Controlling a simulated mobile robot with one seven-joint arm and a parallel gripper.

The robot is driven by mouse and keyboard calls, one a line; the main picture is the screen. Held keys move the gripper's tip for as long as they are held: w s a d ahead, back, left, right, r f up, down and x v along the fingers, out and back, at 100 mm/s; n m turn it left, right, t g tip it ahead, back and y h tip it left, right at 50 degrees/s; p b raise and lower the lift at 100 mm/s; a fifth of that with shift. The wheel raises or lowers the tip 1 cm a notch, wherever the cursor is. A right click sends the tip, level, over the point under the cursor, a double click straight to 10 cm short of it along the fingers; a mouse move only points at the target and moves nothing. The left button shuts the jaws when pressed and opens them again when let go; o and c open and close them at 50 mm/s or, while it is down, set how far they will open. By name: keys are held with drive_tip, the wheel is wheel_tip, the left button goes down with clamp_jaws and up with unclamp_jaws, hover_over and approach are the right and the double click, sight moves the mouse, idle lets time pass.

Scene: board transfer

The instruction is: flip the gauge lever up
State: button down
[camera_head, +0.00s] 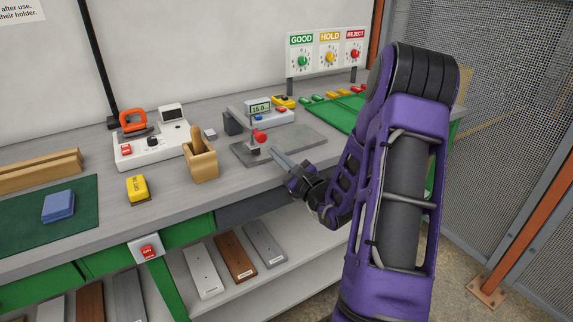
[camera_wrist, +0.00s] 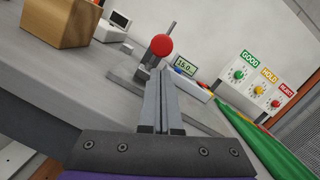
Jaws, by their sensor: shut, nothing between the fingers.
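The gauge stands on a grey base plate (camera_head: 310,141) on the workbench. Its lever ends in a red ball knob (camera_head: 260,136), which also shows in the wrist view (camera_wrist: 161,45). A thin post rises beside the knob. The gauge's display (camera_head: 260,108) reads 15.0 behind it. My gripper (camera_head: 277,153) is shut and empty, just to the right of the knob and a little lower in the head view. In the wrist view my gripper's fingers (camera_wrist: 158,80) are together and point at the knob, with the tips just below it. I cannot tell whether they touch the lever.
A wooden block holder (camera_head: 201,160) stands left of the gauge. A white device with an orange handle (camera_head: 152,144) is further left. A yellow block (camera_head: 138,188) lies near the front. GOOD, HOLD and REJECT signs (camera_head: 328,51) stand at the back right.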

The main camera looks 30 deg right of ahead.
drive_tip(key=shift+x, duration=1.2)
